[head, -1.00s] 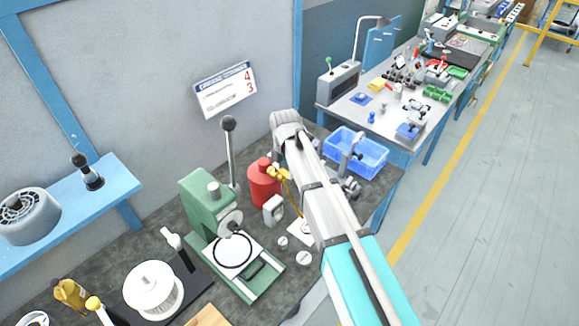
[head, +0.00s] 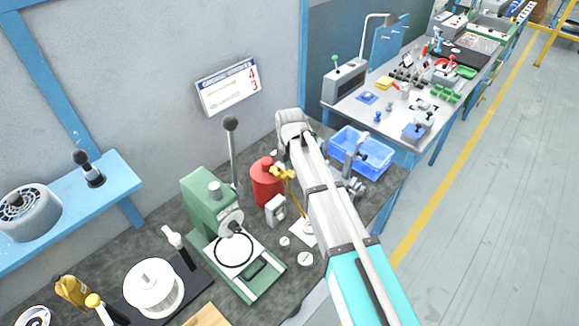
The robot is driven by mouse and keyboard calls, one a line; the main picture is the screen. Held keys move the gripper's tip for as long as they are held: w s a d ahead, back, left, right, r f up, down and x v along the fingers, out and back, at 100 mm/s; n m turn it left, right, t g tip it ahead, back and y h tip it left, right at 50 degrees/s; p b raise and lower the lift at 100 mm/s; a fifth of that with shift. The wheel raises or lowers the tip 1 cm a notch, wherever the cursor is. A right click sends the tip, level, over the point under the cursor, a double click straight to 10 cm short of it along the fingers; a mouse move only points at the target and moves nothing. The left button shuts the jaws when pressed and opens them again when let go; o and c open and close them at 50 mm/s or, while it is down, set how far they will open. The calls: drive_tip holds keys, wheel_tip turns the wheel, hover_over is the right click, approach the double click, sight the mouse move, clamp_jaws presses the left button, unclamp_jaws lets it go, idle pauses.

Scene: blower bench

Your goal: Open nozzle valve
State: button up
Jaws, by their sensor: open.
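A yellow brass-coloured valve (head: 283,172) sits beside the red canister (head: 266,187) on the dark bench, with a thin yellow stem or hose running down from it. I take this to be the nozzle valve; its handle position is too small to tell. My white arm (head: 325,195) reaches up from the bottom right, just right of the valve, and hides part of the bench behind it.
A green press (head: 207,205) with a tall black-knobbed lever stands left of the canister. A small grey box (head: 275,210) is in front of it. A blue bin (head: 372,160) lies right of my arm. A white spool (head: 153,287) stands at the front left.

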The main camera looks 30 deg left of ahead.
drive_tip(key=o, duration=0.4)
drive_tip(key=shift+a+f, duration=0.1)
drive_tip(key=shift+a, duration=0.05)
drive_tip(key=shift+o, duration=0.5)
drive_tip(key=shift+s, duration=0.15)
